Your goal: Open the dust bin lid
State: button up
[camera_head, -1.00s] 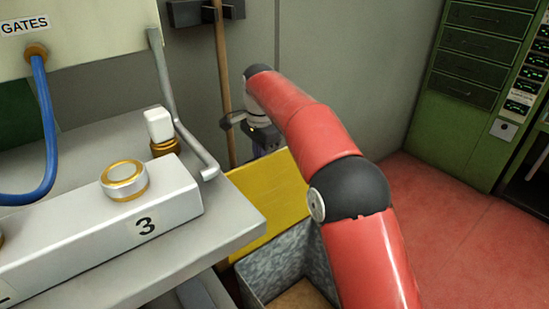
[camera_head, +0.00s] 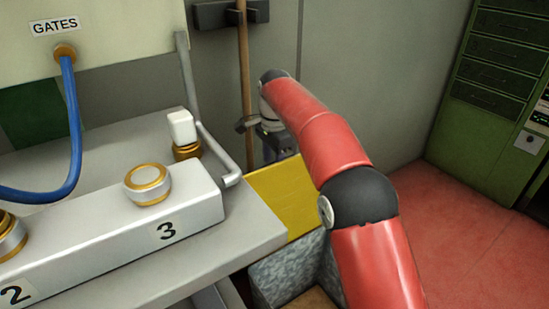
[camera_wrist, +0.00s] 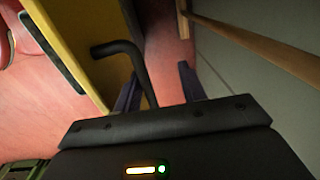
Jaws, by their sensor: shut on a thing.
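The dust bin (camera_head: 285,274) is a mottled grey box beside the bench, low in the head view. Its top is open and a bit of brownish inside shows. Its yellow lid (camera_head: 283,200) is raised at the far side of the opening; it also shows in the wrist view (camera_wrist: 92,40). A bent black handle (camera_wrist: 127,50) stands out from the lid. My gripper (camera_wrist: 158,88) is shut on the handle, which runs down between the two fingers. In the head view my gripper (camera_head: 278,142) is small and its fingertips are hard to make out.
A bench (camera_head: 235,245) with a numbered block and metal knobs stands close on the left. A wooden pole (camera_head: 245,90) leans at the grey wall behind my gripper. A green cabinet (camera_head: 500,100) stands at the right. The red floor (camera_head: 465,225) there is clear.

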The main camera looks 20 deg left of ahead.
jog(key=shift+a+r, duration=0.1)
notch_tip(320, 180, up, 8)
jog(key=shift+d+f, duration=0.2)
jog(key=shift+f, duration=0.05)
jog(key=shift+s+d+r, duration=0.1)
dwell(0.6)
jog(key=d+r+n+t, duration=0.2)
jog(key=d+r, duration=0.6)
jog(key=d, duration=0.6)
jog(key=s+d+r+n, duration=0.15)
jog(key=s+d, duration=0.45)
jog(key=d, duration=0.6)
jog(key=s+d+f+n+t, duration=0.1)
jog(key=s+d+f, duration=0.6)
jog(key=s, duration=0.4)
jog(key=s+d+f+n+t, duration=0.2)
jog(key=s+d+f, duration=0.5)
jog(key=s, duration=0.3)
jog(key=shift+s+d+h, duration=0.3)
jog(key=shift+s+d, duration=0.05)
jog(key=shift+d, duration=0.45)
